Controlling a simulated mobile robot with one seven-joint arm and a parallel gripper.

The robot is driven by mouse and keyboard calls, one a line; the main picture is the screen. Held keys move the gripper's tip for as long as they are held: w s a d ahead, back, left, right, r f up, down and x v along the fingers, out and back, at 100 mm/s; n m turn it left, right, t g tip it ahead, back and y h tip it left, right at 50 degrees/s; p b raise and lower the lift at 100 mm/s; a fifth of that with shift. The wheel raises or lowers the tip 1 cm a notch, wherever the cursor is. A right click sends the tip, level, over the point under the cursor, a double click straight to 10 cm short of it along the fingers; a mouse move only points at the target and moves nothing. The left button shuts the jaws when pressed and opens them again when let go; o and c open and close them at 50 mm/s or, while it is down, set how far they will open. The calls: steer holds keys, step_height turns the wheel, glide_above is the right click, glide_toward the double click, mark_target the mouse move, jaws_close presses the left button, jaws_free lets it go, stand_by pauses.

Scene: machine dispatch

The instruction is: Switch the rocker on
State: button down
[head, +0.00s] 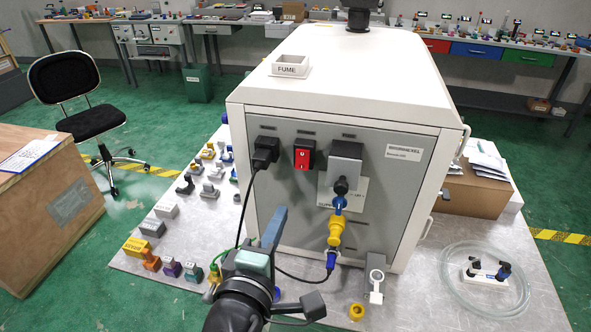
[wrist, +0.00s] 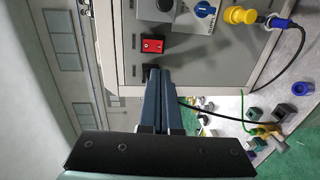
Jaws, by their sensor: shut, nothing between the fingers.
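The red rocker (head: 303,158) sits in a black frame on the grey back panel of the white machine (head: 345,80). It also shows in the wrist view (wrist: 153,45), unobstructed. I cannot tell which side of the rocker is pressed in. My gripper (head: 279,213) is below and a little left of the rocker in the head view. Its two blue-grey fingers lie together, shut and empty. In the wrist view the fingertips (wrist: 160,74) point toward the panel and appear close to the rocker, apart from it.
A black plug with its cord (head: 265,152) is left of the rocker. Small coloured parts stand on the table (head: 215,245). Coiled clear tubing (head: 450,290) lies at right.

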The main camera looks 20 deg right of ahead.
steer(key=p, duration=0.3)
glide_toward(302, 168)
steer(key=x, duration=0.5)
steer(key=shift+w+d+r, duration=0.1)
steer(key=shift+w, duration=0.05)
steer(key=shift+w+d, duration=0.4)
steer(key=shift+w, duration=0.2)
steer(key=shift+f, duration=0.25)
